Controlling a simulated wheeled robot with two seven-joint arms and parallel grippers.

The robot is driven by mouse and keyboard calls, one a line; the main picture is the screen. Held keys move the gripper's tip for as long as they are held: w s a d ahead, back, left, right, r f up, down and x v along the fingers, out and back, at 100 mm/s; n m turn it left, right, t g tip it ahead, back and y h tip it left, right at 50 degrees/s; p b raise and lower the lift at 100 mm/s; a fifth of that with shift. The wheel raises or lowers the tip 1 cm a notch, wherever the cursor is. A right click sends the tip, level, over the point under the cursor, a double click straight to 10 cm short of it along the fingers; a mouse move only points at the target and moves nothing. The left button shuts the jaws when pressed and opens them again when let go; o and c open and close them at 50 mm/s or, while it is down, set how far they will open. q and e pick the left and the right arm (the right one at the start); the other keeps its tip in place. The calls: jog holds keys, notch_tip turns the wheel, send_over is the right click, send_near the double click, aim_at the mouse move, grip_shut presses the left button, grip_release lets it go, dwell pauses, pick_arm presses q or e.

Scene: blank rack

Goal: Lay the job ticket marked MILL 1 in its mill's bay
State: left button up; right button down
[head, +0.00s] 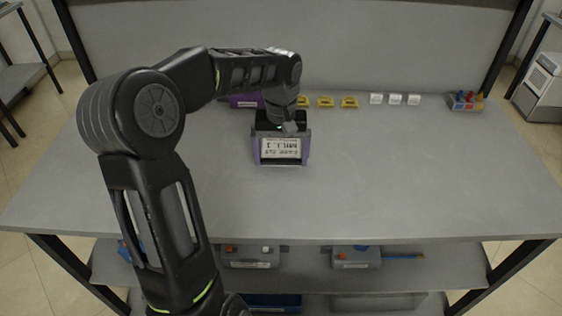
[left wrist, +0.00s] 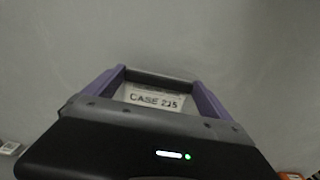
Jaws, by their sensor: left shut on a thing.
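My right gripper is not in view.
Along the table's (head: 420,170) back stand a purple thing (head: 243,100) partly behind my arm, yellow holders (head: 325,101), white blocks (head: 395,99) and a tray with coloured pieces (head: 466,102). Grey boxes (head: 355,258) sit on the shelf below. The table's front and right are clear.

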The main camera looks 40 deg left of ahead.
pick_arm(q)
jog(key=shift+f, duration=1.25)
jog(key=shift+f, duration=0.1)
jog(key=o, duration=1)
notch_tip(320, 180, up, 12)
jog(key=shift+p, duration=0.4)
jog(key=shift+a+f+b, duration=0.1)
jog(key=shift+f+b, duration=0.25)
jog(key=shift+f, duration=1.8)
